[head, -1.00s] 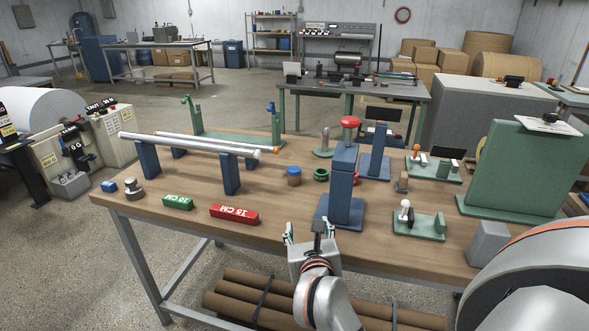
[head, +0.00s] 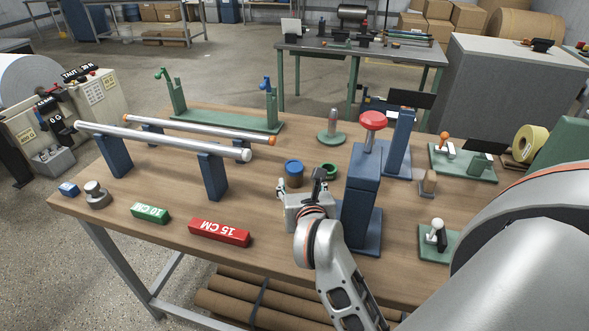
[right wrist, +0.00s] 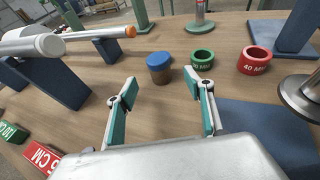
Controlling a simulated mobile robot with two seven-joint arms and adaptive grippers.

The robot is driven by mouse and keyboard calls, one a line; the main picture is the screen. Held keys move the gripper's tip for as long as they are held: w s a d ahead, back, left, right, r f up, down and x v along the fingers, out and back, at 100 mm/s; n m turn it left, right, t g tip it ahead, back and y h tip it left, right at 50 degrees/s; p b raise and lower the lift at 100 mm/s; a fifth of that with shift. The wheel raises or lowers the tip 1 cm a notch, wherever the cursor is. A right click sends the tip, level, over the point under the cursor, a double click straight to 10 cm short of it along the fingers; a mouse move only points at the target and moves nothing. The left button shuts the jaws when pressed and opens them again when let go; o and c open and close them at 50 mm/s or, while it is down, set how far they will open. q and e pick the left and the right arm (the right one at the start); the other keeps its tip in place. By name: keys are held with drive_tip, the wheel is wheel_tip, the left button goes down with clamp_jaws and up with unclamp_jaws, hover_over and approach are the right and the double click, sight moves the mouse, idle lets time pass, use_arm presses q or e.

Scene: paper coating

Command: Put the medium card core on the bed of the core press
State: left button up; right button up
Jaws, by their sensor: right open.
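A short brown card core with a blue top (head: 293,174) stands on the table; it also shows in the right wrist view (right wrist: 159,68). A green ring (right wrist: 203,59) and a red ring marked 40 MM (right wrist: 255,62) stand to its right. No label names the medium core. A blue press-like stand with a red knob (head: 373,120) has a flat blue base (head: 370,240). I cannot tell for sure that it is the core press. My right gripper (right wrist: 160,84) is open and empty, just short of the blue-topped core. My left gripper is out of view.
Blue stands hold silver rods (head: 165,140) at the left. A green block (head: 150,213) and a red 15 CM block (head: 219,232) lie at the front edge. A green-based post (head: 332,130) stands behind the core. Green fixtures (head: 470,165) stand at right.

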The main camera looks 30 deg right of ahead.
sight(296, 176)
drive_tip(key=shift+x, duration=3.85)
drive_tip(key=shift+a+f, duration=0.1)
drive_tip(key=shift+a, duration=0.05)
drive_tip(key=c, duration=1.2)
